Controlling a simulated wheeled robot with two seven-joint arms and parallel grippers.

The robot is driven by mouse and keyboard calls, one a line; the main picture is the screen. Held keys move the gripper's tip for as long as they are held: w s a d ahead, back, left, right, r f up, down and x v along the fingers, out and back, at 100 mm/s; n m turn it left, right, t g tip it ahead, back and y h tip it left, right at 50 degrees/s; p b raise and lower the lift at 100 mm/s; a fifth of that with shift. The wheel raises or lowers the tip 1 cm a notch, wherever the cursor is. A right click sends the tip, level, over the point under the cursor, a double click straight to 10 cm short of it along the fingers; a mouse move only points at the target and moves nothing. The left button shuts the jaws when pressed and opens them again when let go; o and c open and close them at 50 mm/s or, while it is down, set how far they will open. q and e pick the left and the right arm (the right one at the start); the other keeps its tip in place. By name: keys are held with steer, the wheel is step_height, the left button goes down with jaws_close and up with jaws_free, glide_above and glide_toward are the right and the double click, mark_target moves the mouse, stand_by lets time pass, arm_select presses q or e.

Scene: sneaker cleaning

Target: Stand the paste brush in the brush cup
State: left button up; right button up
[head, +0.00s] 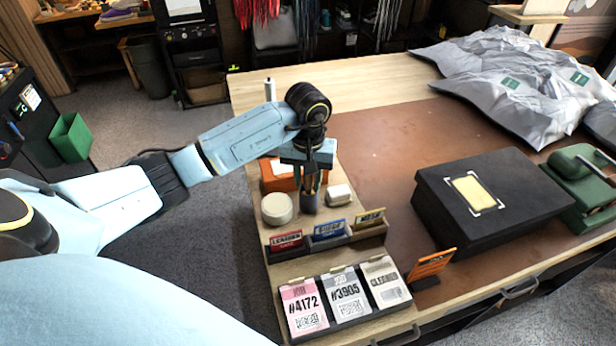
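My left gripper (311,182) points straight down at the left end of the workbench, directly above a small dark brush cup (309,203). Thin dark and brownish upright shapes show between its fingers and the cup's mouth. I cannot separate the paste brush from the fingers and other handles there, so I cannot tell whether it is gripped or stands in the cup. My wrist hides the area from above. My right gripper is out of view.
A round white tin (277,209), a small pale block (339,195) and an orange box (275,177) crowd the cup. Label cards (329,229) and ticket cards (346,294) stand in front. A black box (490,200) is at right. The brown mat (380,150) has free room.

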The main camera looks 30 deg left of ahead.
arm_select(q)
steer(key=shift+o, duration=1.1)
steer(key=shift+r, duration=0.1)
steer(key=shift+w+r, duration=0.1)
steer(key=shift+r, duration=0.25)
step_height(320, 180, up, 11)
steer(key=shift+r+b, duration=0.2)
steer(key=shift+b, duration=0.4)
